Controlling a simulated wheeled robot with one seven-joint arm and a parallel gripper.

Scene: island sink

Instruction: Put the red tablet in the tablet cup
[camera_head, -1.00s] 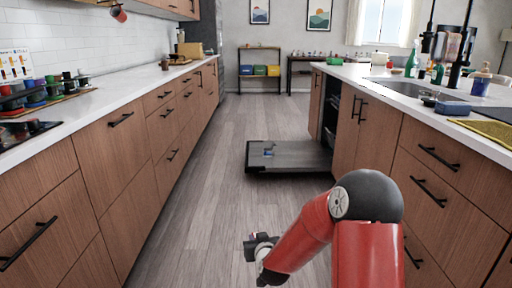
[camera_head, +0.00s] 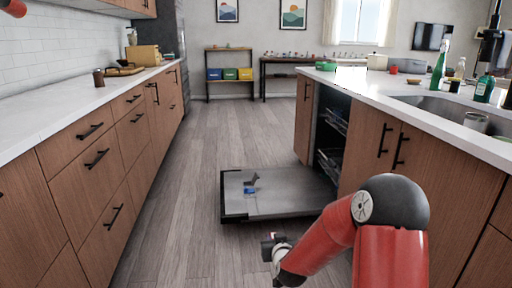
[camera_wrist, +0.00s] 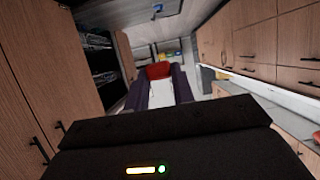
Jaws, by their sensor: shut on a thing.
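My gripper (camera_head: 270,243) hangs low in front of the open dishwasher door in the head view, short of its near edge. In the wrist view the gripper (camera_wrist: 160,74) is shut on the red tablet (camera_wrist: 158,71), held between the two dark fingertips. In the head view the tablet is too small to make out clearly. The dishwasher door (camera_head: 290,203) lies folded down flat, low over the floor. A small blue piece (camera_head: 250,184) stands up from its inner face, left of centre; it may be the tablet cup's lid. The cup's inside is not visible.
Racks (camera_head: 330,158) show inside the dishwasher under the island counter (camera_head: 385,98). Cabinets with black handles (camera_head: 100,158) line the left side. The wooden floor (camera_head: 185,190) between is clear. Shelves (camera_head: 230,75) stand by the far wall.

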